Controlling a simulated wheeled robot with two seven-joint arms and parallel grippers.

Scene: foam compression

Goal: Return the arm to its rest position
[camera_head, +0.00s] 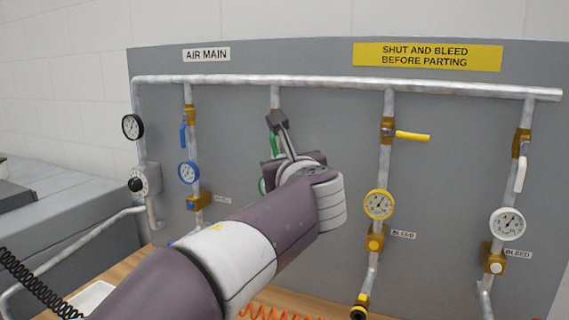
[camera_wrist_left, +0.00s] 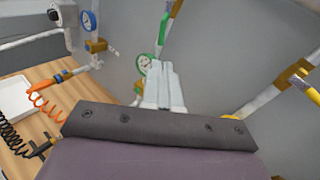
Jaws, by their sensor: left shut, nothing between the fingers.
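My left arm reaches in from the lower left in the head view. Its gripper (camera_head: 281,128) is in front of the pipe with the green valve handle (camera_head: 273,143), near the upper middle of the panel. In the left wrist view the pale fingers of the left gripper (camera_wrist_left: 164,66) are together and empty. The green handle (camera_wrist_left: 163,32) shows beyond them, and a green gauge (camera_wrist_left: 143,63) is partly hidden behind them. I cannot tell from these views whether the fingers touch anything. My right gripper is not in view.
A grey panel (camera_head: 330,140) carries a horizontal pipe (camera_head: 340,82) and several drop pipes. A blue gauge (camera_head: 189,171), yellow gauge (camera_head: 379,204) and white gauge (camera_head: 507,223) stand on them. A yellow handle (camera_head: 412,136) sticks out rightward. A white tray (camera_wrist_left: 14,97) and coiled hoses lie on the wooden bench.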

